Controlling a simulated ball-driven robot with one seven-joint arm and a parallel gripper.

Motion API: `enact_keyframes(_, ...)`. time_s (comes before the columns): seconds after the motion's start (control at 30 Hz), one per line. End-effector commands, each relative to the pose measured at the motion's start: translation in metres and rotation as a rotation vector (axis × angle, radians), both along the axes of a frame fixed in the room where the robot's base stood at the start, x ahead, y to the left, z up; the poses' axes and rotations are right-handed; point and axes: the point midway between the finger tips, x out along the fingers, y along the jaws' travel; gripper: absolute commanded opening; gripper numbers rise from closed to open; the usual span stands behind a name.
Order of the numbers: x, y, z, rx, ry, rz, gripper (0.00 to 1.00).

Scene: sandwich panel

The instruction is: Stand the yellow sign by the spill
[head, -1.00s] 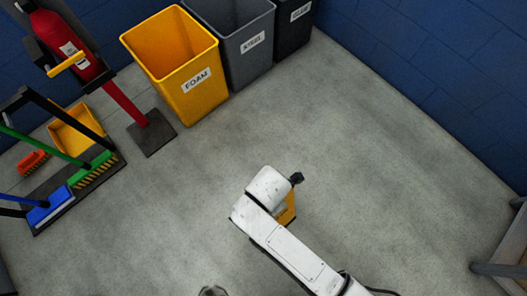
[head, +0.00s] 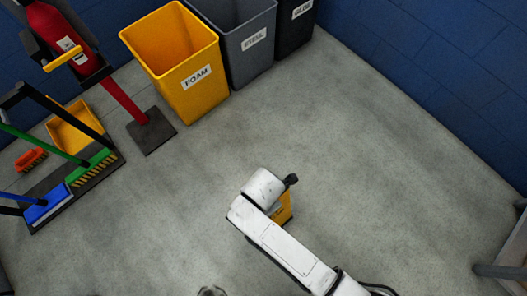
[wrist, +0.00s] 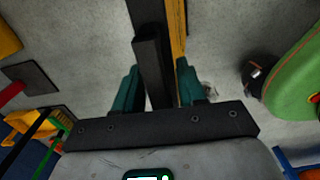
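The yellow sign (head: 284,208) shows in the head view as a small yellow piece, mostly hidden behind the white end of my arm. In the wrist view its yellow panel (wrist: 177,38) is seen edge-on, beside a dark bar. My gripper (wrist: 158,88) has teal fingers on either side of these pieces and appears shut on the sign, held above the grey floor. I cannot clearly make out a spill. A small shiny dark thing (head: 212,291) is cut off at the bottom edge of the head view.
A yellow FOAM bin (head: 190,82), grey bin (head: 249,45) and dark bin (head: 294,25) line the back wall. A red extinguisher stand (head: 150,130) and a broom rack (head: 105,178) stand left. A large green rounded thing (wrist: 295,75) is right in the wrist view. The middle floor is clear.

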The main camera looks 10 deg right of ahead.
Motion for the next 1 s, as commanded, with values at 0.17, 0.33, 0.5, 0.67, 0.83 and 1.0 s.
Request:
enact_keyframes(0.17, 0.0, 0.0, 0.0, 0.0, 0.0, 0.0, 0.57)
enact_keyframes(0.33, 0.0, 0.0, 0.0, 0.0, 0.0, 0.0, 0.59)
enact_keyframes(0.5, 0.0, 0.0, 0.005, 0.001, -0.001, 0.0, 0.59)
enact_keyframes(0.67, 0.001, 0.0, 0.029, 0.002, -0.002, 0.0, 0.59)
enact_keyframes(0.83, 0.001, 0.001, 0.066, 0.003, -0.003, 0.0, 0.59)
enact_keyframes(1.0, 0.001, 0.0, 0.097, 0.002, -0.002, 0.0, 0.59)
